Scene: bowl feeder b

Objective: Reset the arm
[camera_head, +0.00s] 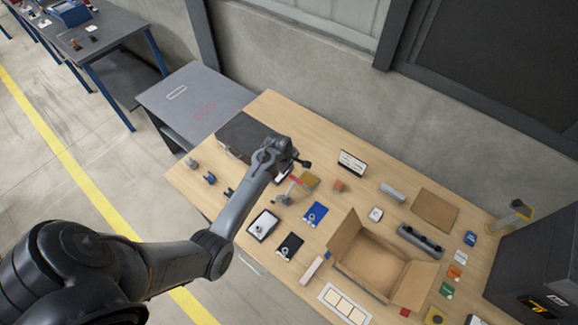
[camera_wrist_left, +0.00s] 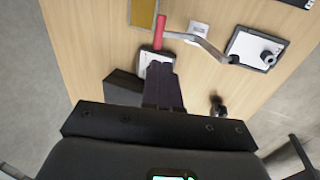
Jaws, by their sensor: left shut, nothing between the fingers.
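My left arm comes in from the left in the head view and reaches over the wooden table (camera_head: 185,178). Its gripper (camera_head: 287,167) hangs above the back left part of the table, near a red-handled grey tool (camera_head: 296,181). In the left wrist view the gripper's dark fingers (camera_wrist_left: 162,72) are together with nothing between them. They overlap a white flat item (camera_wrist_left: 153,56) just below the red handle (camera_wrist_left: 159,32); I cannot tell how high above it they are. My right gripper is in neither view.
An open cardboard box (camera_head: 378,262) stands at the front right. A dark box (camera_head: 240,132) is close behind the left arm. A blue card (camera_head: 315,213), a black-framed tray (camera_head: 262,225) and several small parts lie around. A grey side table (camera_head: 190,95) adjoins the back left.

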